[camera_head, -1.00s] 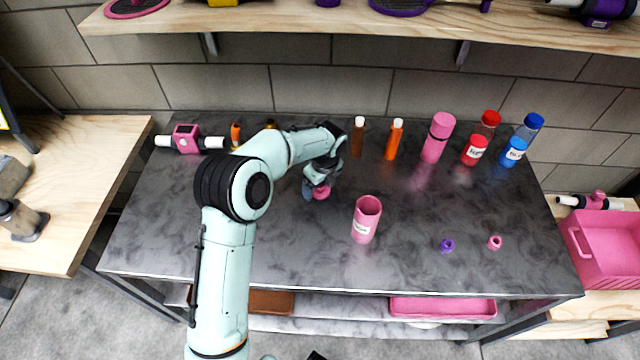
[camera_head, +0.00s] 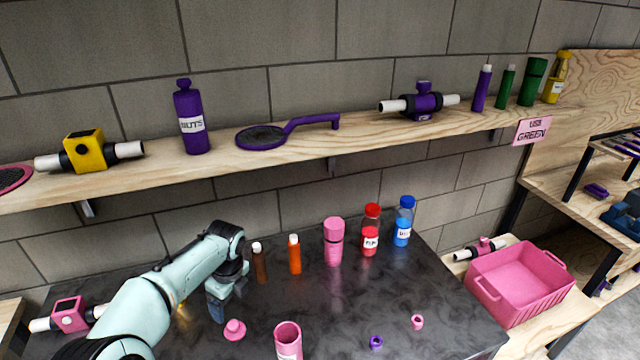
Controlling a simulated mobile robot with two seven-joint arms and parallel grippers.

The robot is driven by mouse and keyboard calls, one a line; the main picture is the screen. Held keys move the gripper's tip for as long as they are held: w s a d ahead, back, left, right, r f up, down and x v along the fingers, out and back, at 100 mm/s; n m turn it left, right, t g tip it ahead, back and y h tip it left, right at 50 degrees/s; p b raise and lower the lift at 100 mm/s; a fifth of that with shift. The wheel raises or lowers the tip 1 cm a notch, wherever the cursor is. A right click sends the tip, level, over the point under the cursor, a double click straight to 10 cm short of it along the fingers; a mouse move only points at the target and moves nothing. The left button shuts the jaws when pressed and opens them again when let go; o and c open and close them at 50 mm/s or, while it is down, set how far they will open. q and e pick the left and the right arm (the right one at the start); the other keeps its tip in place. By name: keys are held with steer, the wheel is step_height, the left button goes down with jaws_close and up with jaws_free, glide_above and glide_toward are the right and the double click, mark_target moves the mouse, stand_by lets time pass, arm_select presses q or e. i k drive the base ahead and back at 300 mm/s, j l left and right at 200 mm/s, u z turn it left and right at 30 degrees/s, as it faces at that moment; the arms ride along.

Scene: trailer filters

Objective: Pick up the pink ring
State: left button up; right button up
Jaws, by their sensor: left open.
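A small pink ring (camera_head: 417,322) lies on the dark marbled table at the right, next to a small purple ring (camera_head: 376,343). My left gripper (camera_head: 217,308) points down over the left part of the table, open, well to the left of the pink ring. A pink knobbed piece (camera_head: 235,330) sits close to its fingertips, just to their right in the picture; I cannot tell whether they touch. My right gripper is not in view.
An open pink cup (camera_head: 288,341) stands between my left gripper and the rings. Several bottles, including a pink one (camera_head: 333,241), stand along the back of the table. A wooden shelf (camera_head: 350,152) runs above. A pink crate (camera_head: 520,284) stands at the right.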

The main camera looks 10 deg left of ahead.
mark_target(417, 326)
steer(key=k+l, duration=0.8)
steer(key=l, duration=0.1)
